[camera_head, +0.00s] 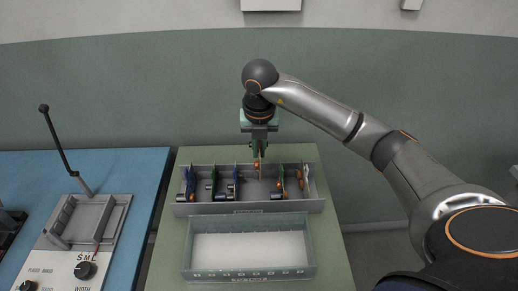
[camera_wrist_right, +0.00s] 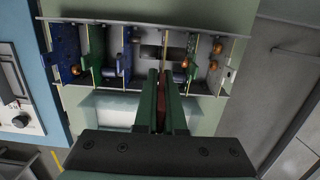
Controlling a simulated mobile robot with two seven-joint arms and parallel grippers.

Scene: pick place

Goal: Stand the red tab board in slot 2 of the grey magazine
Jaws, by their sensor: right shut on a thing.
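My right gripper (camera_head: 258,150) is shut on the red tab board (camera_wrist_right: 162,110), whose red face shows between the green fingers in the wrist view. In the head view the board is seen nearly edge-on below the fingers, over the middle of the grey magazine (camera_head: 250,208). The magazine also shows in the wrist view (camera_wrist_right: 205,87). I cannot tell whether the board's lower edge is inside a slot or above it. Blue, green and white boards stand in the magazine on both sides of the gripper. My left gripper is not in view.
A shallow tray (camera_head: 250,273) with a white floor sits in front of the magazine on the green table (camera_head: 162,262). At the left, a blue table (camera_head: 136,170) carries a grey fixture (camera_head: 88,222) with a black-knobbed lever (camera_head: 58,140).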

